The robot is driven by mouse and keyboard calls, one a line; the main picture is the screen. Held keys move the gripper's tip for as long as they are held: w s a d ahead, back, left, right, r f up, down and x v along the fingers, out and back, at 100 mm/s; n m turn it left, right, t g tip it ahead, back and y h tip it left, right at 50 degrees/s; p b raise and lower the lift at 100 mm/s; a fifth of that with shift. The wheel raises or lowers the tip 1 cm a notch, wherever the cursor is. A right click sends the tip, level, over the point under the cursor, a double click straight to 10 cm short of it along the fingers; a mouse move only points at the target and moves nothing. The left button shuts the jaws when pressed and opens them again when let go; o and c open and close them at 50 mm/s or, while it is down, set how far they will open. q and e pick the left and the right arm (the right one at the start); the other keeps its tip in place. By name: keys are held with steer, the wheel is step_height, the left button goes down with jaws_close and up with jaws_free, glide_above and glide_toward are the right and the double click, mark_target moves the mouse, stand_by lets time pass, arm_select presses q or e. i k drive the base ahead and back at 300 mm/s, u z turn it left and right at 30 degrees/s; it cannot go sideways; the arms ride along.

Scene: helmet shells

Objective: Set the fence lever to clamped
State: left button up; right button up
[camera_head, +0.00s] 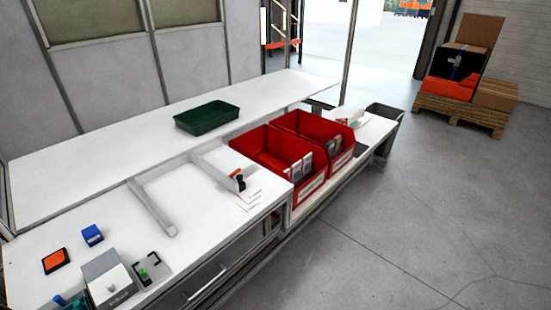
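A white fence-like frame lies on the white workbench, with one bar (152,207) at its left and another bar (215,171) at its right. A small orange and black part (238,180), which looks like the fence lever, sits at the near end of the right bar, just left of the red bins. It is too small to tell whether it is clamped or released. Neither of my grippers shows in the head view.
Two red bins (268,150) (318,131) stand right of the lever. A green tray (207,118) sits on the raised back shelf (95,165). An orange-topped pad (55,260), a blue box (92,235) and a grey box (107,277) are at the front left.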

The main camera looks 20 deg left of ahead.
mark_target(236, 171)
steer(key=u, duration=0.05)
steer(key=i, duration=0.75)
steer(key=u, duration=0.95)
steer(key=i, duration=0.45)
steer(key=u, duration=0.45)
